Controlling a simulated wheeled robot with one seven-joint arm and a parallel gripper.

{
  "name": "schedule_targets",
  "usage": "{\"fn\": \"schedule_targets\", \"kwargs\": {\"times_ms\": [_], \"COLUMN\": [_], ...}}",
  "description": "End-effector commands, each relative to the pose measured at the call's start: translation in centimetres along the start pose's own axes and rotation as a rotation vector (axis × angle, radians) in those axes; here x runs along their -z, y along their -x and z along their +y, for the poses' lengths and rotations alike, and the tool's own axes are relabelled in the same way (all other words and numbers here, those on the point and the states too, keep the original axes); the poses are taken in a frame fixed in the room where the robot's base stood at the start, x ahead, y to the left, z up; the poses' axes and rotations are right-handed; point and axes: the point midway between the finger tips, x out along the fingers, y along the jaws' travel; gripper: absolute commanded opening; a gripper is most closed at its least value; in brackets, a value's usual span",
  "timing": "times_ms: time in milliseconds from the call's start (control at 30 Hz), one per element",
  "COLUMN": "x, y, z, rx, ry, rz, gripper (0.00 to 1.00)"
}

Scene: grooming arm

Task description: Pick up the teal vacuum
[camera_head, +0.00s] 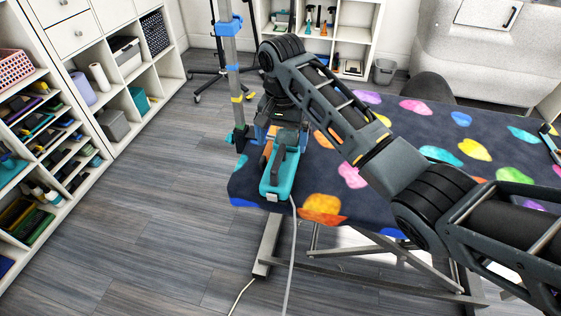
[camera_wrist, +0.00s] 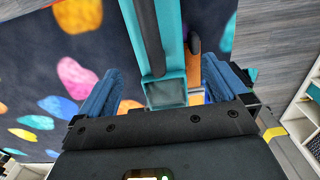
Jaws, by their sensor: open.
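The teal vacuum (camera_head: 278,178) lies near the left corner of the patterned table, with a dark handle on top and a pale cord hanging over the edge. My gripper (camera_head: 279,133) is above its far end, pointing down. In the wrist view my gripper (camera_wrist: 162,70) is open, with one blue finger on each side of the vacuum's teal body (camera_wrist: 168,92). I cannot tell whether either finger touches it. My gripper and arm hide part of the vacuum's far end in the head view.
The grooming table (camera_head: 385,212) has a dark top with bright blotches. A metal post (camera_head: 231,75) with blue clamps stands at its left corner, close to my gripper. An orange item (camera_head: 268,149) lies beside the vacuum. Shelves (camera_head: 120,110) line the left; the floor between is clear.

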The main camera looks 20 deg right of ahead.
Motion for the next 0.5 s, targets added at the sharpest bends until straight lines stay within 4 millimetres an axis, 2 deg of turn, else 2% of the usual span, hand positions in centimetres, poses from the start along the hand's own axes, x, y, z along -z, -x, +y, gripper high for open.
{"fn": "schedule_targets", "kwargs": {"times_ms": [300,500], "x": [0.1,0.1], "y": [-4.1,-5.3], "z": [0.2,0.2], "rx": [-0.001,0.0], "ry": [-0.001,-0.001], "rz": [-0.001,0.001], "gripper": [1.0,1.0]}}
